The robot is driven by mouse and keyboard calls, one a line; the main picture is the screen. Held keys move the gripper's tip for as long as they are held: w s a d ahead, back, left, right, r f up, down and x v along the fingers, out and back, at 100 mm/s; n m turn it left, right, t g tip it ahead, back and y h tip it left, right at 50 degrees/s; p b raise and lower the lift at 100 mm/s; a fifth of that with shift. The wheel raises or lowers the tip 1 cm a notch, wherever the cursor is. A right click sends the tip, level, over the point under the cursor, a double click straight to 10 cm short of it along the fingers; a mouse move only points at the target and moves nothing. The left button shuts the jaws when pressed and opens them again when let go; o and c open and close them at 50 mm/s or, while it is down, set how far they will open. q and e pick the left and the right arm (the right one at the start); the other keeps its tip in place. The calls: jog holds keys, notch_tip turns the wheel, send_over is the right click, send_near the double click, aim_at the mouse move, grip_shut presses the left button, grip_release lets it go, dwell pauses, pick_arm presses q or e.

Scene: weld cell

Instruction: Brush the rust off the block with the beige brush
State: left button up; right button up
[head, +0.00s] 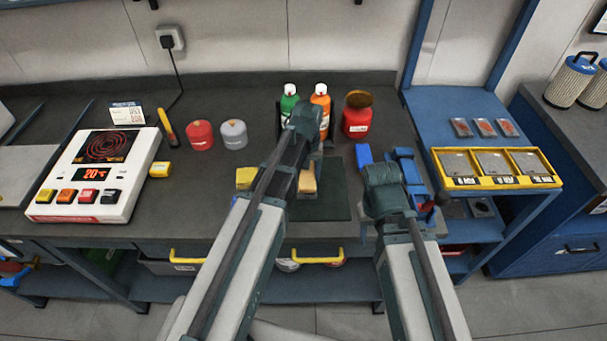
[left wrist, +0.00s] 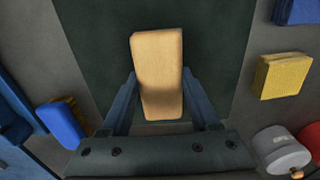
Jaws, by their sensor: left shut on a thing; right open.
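The beige brush (head: 307,183) is held between the fingers of my left gripper (head: 308,166), over the dark green mat (head: 333,201). In the left wrist view the brush (left wrist: 158,76) shows its plain beige back, with the left gripper's fingers (left wrist: 160,105) closed on both its sides. Its underside is hidden, so I cannot tell whether it touches anything. I cannot make out a rusty block; the brush or my arm may hide it. My right gripper (head: 385,185) is open, right of the mat, its fingertips mostly hidden by its own wrist.
A yellow block-like thing (head: 245,178) lies left of the mat, a blue one (head: 364,155) right of it. Green (head: 289,101) and orange (head: 320,105) bottles and red cans stand behind. A hot plate (head: 98,175) is at left, a yellow tray (head: 440,167) at right.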

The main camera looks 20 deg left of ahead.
pick_arm(q)
jog(key=shift+w+d, duration=0.25)
jog(key=shift+d, duration=0.55)
jog(key=shift+w+d, duration=0.25)
jog(key=shift+d, duration=0.55)
jog(key=shift+f, duration=0.1)
jog(key=shift+s, duration=0.1)
jog(key=shift+a, duration=0.15)
jog(key=shift+s+a, duration=0.2)
jog(key=shift+a, duration=0.55)
jog(key=shift+s+a, duration=0.2)
jog(key=shift+a, duration=0.55)
jog(key=shift+a, duration=0.1)
jog(key=shift+s+a, duration=0.25)
jog(key=shift+a, duration=0.45)
jog(key=shift+s+a, duration=0.25)
jog(key=shift+a, duration=0.45)
